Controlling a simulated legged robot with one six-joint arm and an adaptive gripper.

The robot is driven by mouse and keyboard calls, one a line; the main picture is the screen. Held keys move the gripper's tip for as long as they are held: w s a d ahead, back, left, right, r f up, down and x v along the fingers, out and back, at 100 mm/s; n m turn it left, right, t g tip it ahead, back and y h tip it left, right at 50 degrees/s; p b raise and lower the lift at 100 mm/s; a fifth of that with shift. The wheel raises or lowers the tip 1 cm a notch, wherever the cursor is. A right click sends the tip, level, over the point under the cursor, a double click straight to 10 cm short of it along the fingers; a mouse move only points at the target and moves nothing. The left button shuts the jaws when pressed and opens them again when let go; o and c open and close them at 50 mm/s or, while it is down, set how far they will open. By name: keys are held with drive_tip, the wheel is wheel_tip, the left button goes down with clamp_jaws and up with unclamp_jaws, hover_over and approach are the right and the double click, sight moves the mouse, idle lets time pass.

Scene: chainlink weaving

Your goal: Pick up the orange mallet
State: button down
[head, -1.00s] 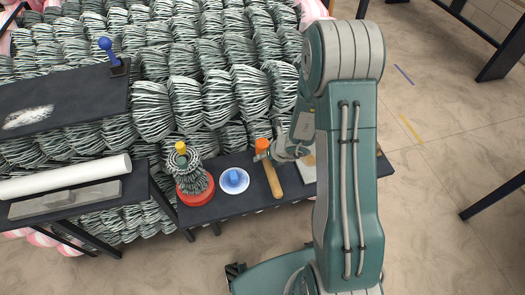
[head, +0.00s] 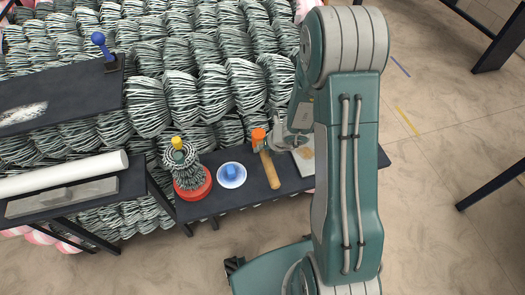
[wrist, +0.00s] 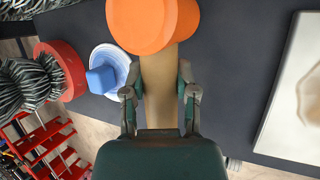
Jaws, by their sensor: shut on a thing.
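The orange mallet (head: 258,136) has an orange head and a wooden handle. In the head view it is over the dark bench (head: 240,203), its handle pointing down toward the front edge. In the wrist view its orange head (wrist: 152,22) is at the top and the handle runs down between my fingers. My gripper (wrist: 160,92) is shut on the handle just below the head. In the head view my gripper (head: 270,143) is partly hidden by my arm. I cannot tell whether the mallet touches the bench.
Left of the mallet are a white dish with a blue piece (head: 231,175) and a wire spool on a red base (head: 192,184). A pale board (head: 304,158) lies to the right, partly hidden by my arm. Stacked wire coils (head: 210,90) fill the back.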

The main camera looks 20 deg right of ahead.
drive_tip(key=s+d+r, duration=0.2)
drive_tip(key=d+r, duration=0.3)
drive_tip(key=d, duration=0.1)
drive_tip(key=s+d+r, duration=0.2)
drive_tip(key=d+r, duration=0.4)
drive_tip(key=d, duration=0.1)
drive_tip(key=shift+s+d, duration=0.15)
drive_tip(key=shift+s, duration=0.25)
drive_tip(key=c, duration=1.4)
unclamp_jaws()
drive_tip(key=shift+w+r, duration=0.1)
drive_tip(key=shift+r, duration=0.05)
